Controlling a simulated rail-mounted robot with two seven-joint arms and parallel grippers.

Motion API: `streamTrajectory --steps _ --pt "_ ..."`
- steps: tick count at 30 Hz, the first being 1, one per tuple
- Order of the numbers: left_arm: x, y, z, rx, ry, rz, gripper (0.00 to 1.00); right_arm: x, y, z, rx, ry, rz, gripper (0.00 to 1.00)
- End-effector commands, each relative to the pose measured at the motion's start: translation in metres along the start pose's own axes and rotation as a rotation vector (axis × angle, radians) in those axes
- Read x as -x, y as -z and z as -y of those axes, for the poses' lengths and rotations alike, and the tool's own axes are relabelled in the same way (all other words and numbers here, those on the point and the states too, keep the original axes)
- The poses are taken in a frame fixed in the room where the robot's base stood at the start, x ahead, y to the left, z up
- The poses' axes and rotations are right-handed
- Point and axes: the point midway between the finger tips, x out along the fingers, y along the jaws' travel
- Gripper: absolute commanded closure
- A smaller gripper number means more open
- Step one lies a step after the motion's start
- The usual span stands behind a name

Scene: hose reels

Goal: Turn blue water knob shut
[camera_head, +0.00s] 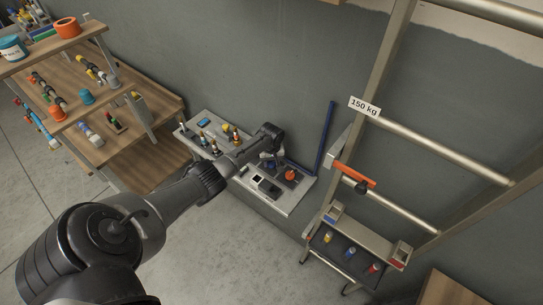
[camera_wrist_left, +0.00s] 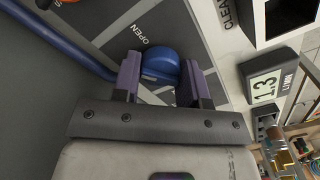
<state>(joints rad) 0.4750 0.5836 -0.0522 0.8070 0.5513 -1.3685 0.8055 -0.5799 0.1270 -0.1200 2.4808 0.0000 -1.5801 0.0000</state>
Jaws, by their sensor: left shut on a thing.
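The blue water knob (camera_wrist_left: 160,65) sits between the two purple-grey fingers of my left gripper (camera_wrist_left: 161,78) in the left wrist view. The fingers are closed against its sides. The knob is on a grey panel, beside a printed "OPEN" label. In the head view my left gripper (camera_head: 277,152) reaches down over the wall-side panel bench (camera_head: 290,208), and the wrist hides most of the knob there. My right gripper does not show.
A display (camera_wrist_left: 267,88) reads 1.3 L/MIN. An orange-red knob (camera_head: 291,175) is on the same panel. A blue pipe (camera_head: 325,137) rises behind it. A metal ladder frame (camera_head: 376,85) stands at the right, and wooden shelves (camera_head: 150,150) with hose fittings at the left.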

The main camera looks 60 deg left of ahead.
Motion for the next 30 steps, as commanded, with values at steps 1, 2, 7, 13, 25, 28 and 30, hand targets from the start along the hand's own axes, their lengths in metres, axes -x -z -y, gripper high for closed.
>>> streamTrajectory --steps 1,2,7,13,25,28,30 --pt "0.005 -0.001 -0.001 0.047 -0.001 0.003 0.84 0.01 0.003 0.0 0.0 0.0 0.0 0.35" --pt "0.005 -0.001 -0.001 0.075 -0.001 0.003 0.84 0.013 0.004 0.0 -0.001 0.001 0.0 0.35" --pt "0.004 0.0 0.0 0.236 -0.001 0.002 0.84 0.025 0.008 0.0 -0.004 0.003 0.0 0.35" --pt "0.003 0.0 0.0 0.427 -0.001 0.002 0.84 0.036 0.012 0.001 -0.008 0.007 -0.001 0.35" --pt "0.002 0.0 0.001 0.762 -0.001 0.001 0.84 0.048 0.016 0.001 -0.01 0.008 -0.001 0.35" --pt "0.002 0.0 0.001 0.824 -0.002 0.0 0.84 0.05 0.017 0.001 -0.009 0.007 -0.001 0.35" --pt "0.001 0.0 0.001 0.861 -0.001 0.001 0.84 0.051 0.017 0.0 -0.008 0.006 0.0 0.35"
